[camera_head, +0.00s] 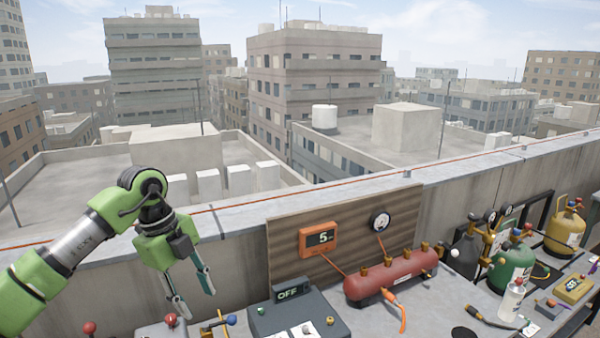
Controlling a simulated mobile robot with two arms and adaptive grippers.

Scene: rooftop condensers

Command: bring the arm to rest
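My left arm (88,240) is green and grey and comes in from the left. Its gripper (197,302) hangs pointing down at the left end of the bench, in front of the parapet wall. Its two fingers are spread apart with nothing seen between them. It is left of the dark box with the "OFF" display (291,292) and appears apart from it. My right gripper does not show.
A red cylinder manifold (392,275) lies on the bench by a wooden board with an orange display reading 5 (318,238) and a round gauge (380,220). A green tank (512,268), a yellow tank (565,231) and a white bottle (511,302) stand at right.

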